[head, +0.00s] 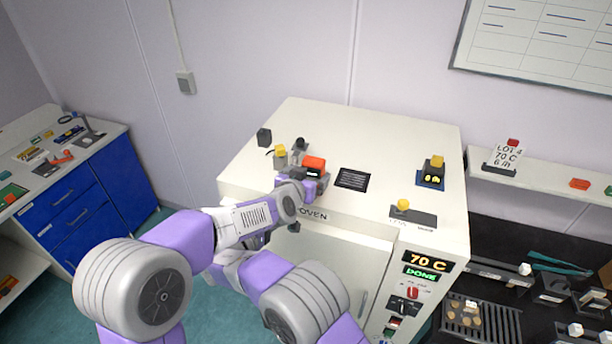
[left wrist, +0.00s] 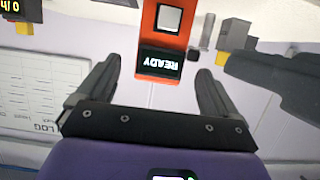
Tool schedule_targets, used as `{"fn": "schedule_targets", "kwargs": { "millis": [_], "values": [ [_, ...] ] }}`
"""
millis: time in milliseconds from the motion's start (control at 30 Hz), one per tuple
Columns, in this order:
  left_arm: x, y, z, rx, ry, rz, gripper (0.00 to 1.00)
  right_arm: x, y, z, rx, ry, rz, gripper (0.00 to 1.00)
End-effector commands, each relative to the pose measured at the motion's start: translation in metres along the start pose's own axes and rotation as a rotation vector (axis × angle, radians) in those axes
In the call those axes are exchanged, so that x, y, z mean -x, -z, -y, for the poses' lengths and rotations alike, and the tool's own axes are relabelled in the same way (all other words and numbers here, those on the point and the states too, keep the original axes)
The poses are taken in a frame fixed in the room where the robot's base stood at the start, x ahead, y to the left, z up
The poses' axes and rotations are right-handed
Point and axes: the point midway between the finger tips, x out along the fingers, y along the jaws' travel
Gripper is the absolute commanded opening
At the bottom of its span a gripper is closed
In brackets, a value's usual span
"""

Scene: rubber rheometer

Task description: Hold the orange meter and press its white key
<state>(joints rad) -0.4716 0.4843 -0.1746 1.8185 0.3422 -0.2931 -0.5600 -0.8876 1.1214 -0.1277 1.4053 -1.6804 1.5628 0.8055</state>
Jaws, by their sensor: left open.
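The orange meter (head: 314,162) is on top of the white oven, near its front edge. In the left wrist view the meter (left wrist: 143,40) appears upside down, with its white key (left wrist: 168,18) and a dark screen reading READY (left wrist: 160,62). My left gripper (head: 314,182) is at the near end of the meter. In the wrist view its open fingers (left wrist: 158,72) lie either side of the screen end, with a gap on both sides.
On the oven (head: 385,140) are a black vent (head: 352,179), a yellow-topped device (head: 432,172), a yellow knob (head: 403,205) and a dark block (head: 264,137). A yellow piece (head: 280,155) stands close left of the meter. A dark shape (left wrist: 285,85) I cannot identify is right in the wrist view.

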Motion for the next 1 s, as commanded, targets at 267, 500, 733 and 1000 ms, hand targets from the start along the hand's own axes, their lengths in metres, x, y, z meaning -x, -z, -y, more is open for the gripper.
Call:
{"fn": "schedule_targets", "kwargs": {
  "millis": [267, 500, 733, 1000],
  "values": [
    [-0.042, -0.001, 0.001, 0.000, 0.001, 0.002, 0.94, 0.000, 0.000, 0.000, 0.000, 0.000, 0.000, 0.43],
    [-0.065, 0.000, 0.000, -0.002, 0.000, -0.001, 0.94, 0.000, 0.000, 0.000, 0.000, 0.000, 0.000, 0.43],
    [-0.069, 0.000, 0.000, -0.001, -0.001, -0.001, 0.94, 0.000, 0.000, 0.000, 0.000, 0.000, 0.000, 0.43],
    [-0.069, 0.000, 0.000, -0.001, 0.000, -0.001, 0.72, 0.000, 0.000, 0.000, 0.000, 0.000, 0.000, 0.43]
  ]
}}
